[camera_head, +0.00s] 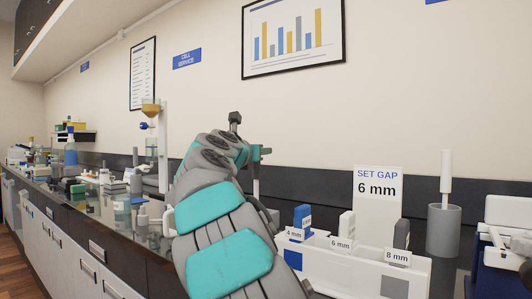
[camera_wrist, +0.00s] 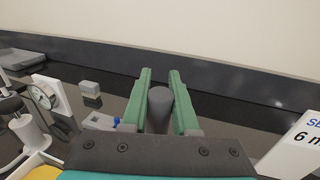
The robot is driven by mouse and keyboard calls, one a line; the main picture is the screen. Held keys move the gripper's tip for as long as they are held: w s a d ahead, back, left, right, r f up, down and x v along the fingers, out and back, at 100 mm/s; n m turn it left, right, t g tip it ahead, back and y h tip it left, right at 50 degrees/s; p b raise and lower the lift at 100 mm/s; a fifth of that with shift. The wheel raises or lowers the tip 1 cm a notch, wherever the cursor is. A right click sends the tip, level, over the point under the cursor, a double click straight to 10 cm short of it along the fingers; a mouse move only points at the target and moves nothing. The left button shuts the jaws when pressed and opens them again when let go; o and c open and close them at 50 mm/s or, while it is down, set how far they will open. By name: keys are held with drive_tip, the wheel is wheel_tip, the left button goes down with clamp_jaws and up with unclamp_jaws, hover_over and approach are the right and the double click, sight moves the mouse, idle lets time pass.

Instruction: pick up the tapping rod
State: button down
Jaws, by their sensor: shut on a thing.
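The tapping rod shows as a grey cylinder (camera_wrist: 159,108) between the two green fingers of my gripper (camera_wrist: 160,80) in the wrist view. The fingers are shut on it, one on each side. In the head view my gripper (camera_head: 262,153) is beyond my arm, in front of the wall and over the back of the bench. A thin grey upright piece, likely the rod (camera_head: 256,182), shows just below the green fingertip there. My arm hides most of the gripper, and I cannot see the rod's lower end.
A white rack (camera_head: 335,268) with labelled gap blocks stands right of my arm, before a "SET GAP 6 mm" sign (camera_head: 377,193). A grey cup (camera_head: 443,230) holding a white rod is further right. Bottles and a funnel stand (camera_head: 162,150) are left. A dial gauge (camera_wrist: 43,95) is left in the wrist view.

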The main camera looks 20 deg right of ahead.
drive_tip(key=v, duration=0.9)
drive_tip(key=shift+a, duration=0.15)
drive_tip(key=shift+s, duration=0.1)
drive_tip(key=c, duration=1.2)
unclamp_jaws()
drive_tip(key=shift+c, duration=0.2)
clamp_jaws()
drive_tip(key=shift+r, duration=0.1)
